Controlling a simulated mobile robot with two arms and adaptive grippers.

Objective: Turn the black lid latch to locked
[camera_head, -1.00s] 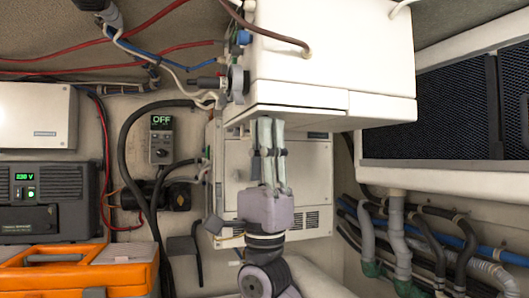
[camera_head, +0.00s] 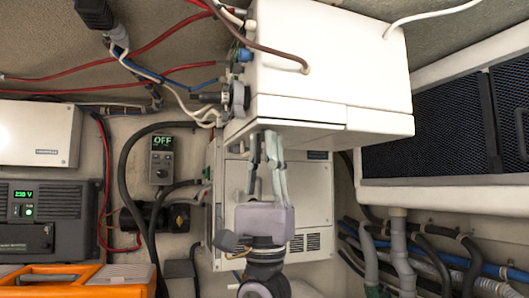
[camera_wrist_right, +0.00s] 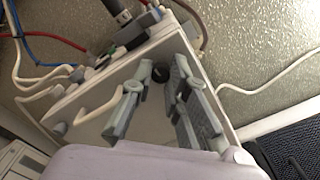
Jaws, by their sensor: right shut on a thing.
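The black lid latch (camera_wrist_right: 158,73) is a small dark round knob on the face of the white box in the right wrist view. My right gripper (camera_wrist_right: 162,69) has its two grey fingers on either side of it and is shut on it. The fingers partly cover the latch, so I cannot tell its turned position. In the head view the right gripper (camera_head: 264,138) points up at the underside of the white box (camera_head: 325,75). The latch is hidden there. My left gripper is not in view.
A pale handle (camera_wrist_right: 101,107) stands on the same face, left of the fingers. Cables and fittings (camera_head: 235,85) crowd the box's left side. A black vent panel (camera_head: 450,120) is at the right. An orange case (camera_head: 85,290) lies low at the left.

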